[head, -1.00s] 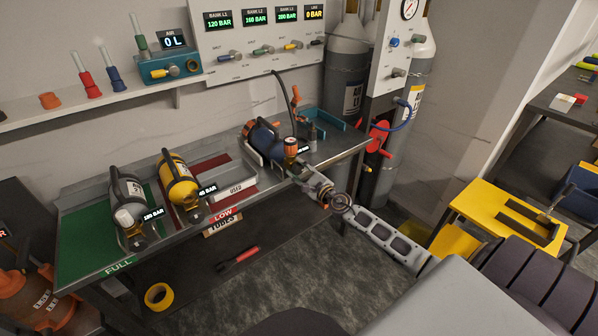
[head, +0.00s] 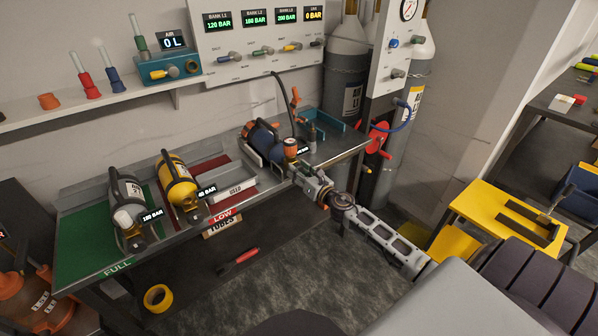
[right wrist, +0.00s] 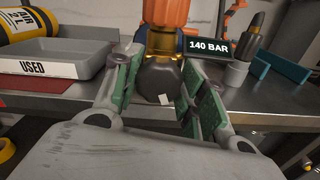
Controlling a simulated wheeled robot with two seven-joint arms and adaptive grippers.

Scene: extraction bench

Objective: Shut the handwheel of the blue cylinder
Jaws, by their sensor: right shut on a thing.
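The blue cylinder (head: 262,139) lies at the right end of the bench, its valve end toward me. An orange fitting (head: 291,147) stands on its valve; this also shows in the right wrist view (right wrist: 165,12). The dark round handwheel (right wrist: 160,82) sits below the brass valve neck. My right gripper (head: 304,171) reaches the valve end from the front right. In the right wrist view its green-padded fingers (right wrist: 158,92) stand on both sides of the handwheel, shut on it. The far contact is partly hidden. A "140 BAR" label shows beside the valve. My left gripper is not in view.
A yellow cylinder (head: 178,184) and a grey one (head: 127,205) lie left on the bench. The grey "USED" tray (head: 230,186) is left of my right gripper. A hose (head: 286,93) rises behind the blue cylinder. A red fitting (head: 378,138) is near the bench's right end.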

